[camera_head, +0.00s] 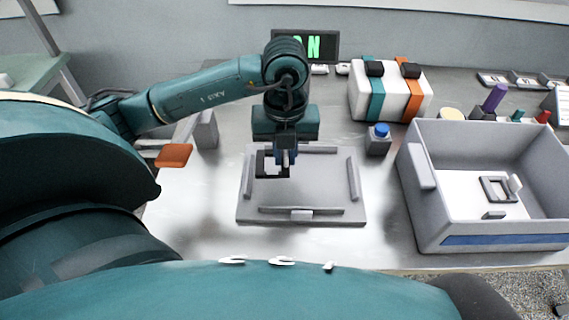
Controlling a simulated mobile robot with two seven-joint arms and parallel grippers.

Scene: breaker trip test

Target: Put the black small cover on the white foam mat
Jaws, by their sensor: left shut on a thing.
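My left gripper (287,158) is over the grey fixture plate (300,193) and points down. It is shut on the black small cover (266,166), a dark, flat, square piece that shows just left of and below the fingers. I cannot tell whether the cover touches the plate. The white foam mat (455,190) seems to be the white floor inside the grey bin at the right. My right gripper is not in view.
Raised grey bars edge the plate. A blue-buttoned block (378,140) stands between plate and bin. A white box with teal and orange bands (388,95) stands behind, near a lit green display (314,47). An orange pad (173,155) is at the left. The bin has high walls.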

